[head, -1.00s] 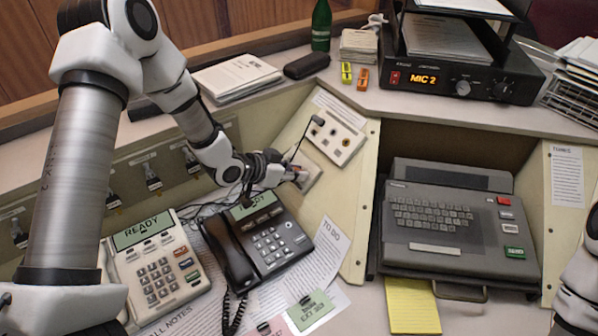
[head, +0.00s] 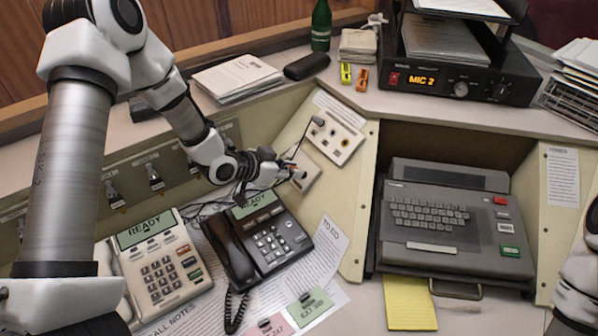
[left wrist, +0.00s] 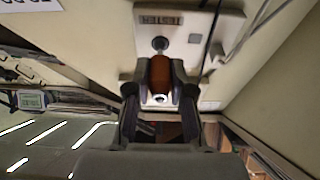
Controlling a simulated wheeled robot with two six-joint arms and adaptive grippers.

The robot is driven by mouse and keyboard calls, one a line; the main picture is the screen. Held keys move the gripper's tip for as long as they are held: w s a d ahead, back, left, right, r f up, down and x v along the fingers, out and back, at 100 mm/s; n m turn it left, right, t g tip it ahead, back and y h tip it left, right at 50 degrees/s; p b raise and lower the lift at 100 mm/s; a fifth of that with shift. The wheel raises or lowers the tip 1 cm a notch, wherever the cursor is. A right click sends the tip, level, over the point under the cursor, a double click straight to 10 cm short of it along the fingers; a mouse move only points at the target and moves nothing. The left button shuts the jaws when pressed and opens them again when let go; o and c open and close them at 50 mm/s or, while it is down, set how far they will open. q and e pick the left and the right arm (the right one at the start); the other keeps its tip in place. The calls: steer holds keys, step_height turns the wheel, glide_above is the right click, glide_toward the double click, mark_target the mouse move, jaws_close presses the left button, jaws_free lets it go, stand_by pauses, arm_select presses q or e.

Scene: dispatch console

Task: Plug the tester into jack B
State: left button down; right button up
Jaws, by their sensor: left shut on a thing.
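The tester is an orange-brown cylinder. My left gripper (head: 284,170) is shut on it. In the left wrist view the tester (left wrist: 160,74) sits between the two dark fingers, its light round end facing the camera. I cannot tell whether the tester touches the plate. In the head view the plate (head: 307,178) is partly hidden by the gripper. A separate jack panel (head: 338,138) with several round sockets lies up and right; its letters are unreadable.
A dark desk phone (head: 270,245) and a pale phone (head: 160,270) stand below the left arm. A grey keyboard machine (head: 445,215) fills the right bay. Part of my right arm shows at the right edge.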

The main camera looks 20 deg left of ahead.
mark_target(288, 166)
arm_select(q)
steer(key=r+p, duration=0.1)
steer(key=s+a+r+p, duration=0.1)
steer(key=p, duration=0.1)
steer(key=shift+s+r, duration=0.3)
steer(key=shift+s+a+r+p, duration=0.2)
steer(key=shift+s+r+p, duration=0.1)
steer(key=shift+s+p, duration=0.15)
steer(key=shift+f, duration=0.15)
steer(key=shift+w, duration=0.1)
